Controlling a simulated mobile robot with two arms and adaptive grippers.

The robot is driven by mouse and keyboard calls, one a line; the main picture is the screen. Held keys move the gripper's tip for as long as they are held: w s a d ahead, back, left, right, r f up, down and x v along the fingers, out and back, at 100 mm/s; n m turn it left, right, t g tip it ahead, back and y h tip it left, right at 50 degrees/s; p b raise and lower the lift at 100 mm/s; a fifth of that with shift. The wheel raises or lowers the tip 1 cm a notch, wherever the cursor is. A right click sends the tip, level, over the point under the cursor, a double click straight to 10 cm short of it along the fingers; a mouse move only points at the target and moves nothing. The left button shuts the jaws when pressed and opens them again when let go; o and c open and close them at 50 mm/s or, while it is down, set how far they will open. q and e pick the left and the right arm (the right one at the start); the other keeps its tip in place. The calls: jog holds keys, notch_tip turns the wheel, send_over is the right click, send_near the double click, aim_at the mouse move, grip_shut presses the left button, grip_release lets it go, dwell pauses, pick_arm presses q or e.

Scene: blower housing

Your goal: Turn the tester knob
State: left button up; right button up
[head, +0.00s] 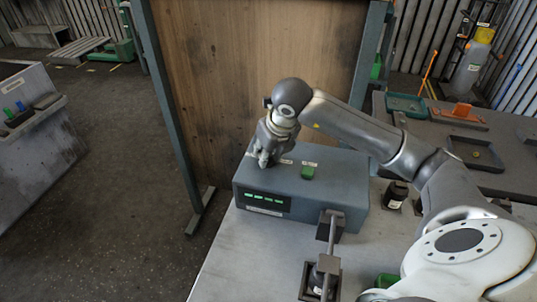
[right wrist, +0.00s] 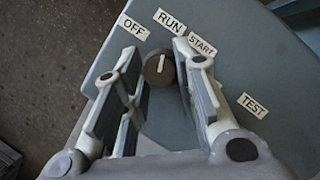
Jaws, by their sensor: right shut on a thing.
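The tester (head: 335,190) is a blue-grey box on the bench, with a green-lit display (head: 265,199) on its front. My right gripper (head: 264,160) reaches down to its top from the right. In the right wrist view, my right gripper's fingers (right wrist: 157,58) stand on both sides of the round dark tester knob (right wrist: 158,70) and are shut on it. The knob's white pointer line points up toward the RUN label (right wrist: 169,20). The OFF label (right wrist: 133,27) lies to its left and START (right wrist: 202,46) to its right. The gripper hides the knob in the head view.
A green button (head: 308,172) is on the tester's top, right of the gripper. A dark cylindrical part (head: 396,195) is to the right. Trays (head: 476,152) lie at the back right. A wooden panel (head: 255,70) rises behind.

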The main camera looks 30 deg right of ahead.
jog(key=shift+r, duration=0.1)
dwell(0.3)
jog(key=o, duration=1)
jog(key=v, duration=1.2)
jog(key=shift+w, duration=0.1)
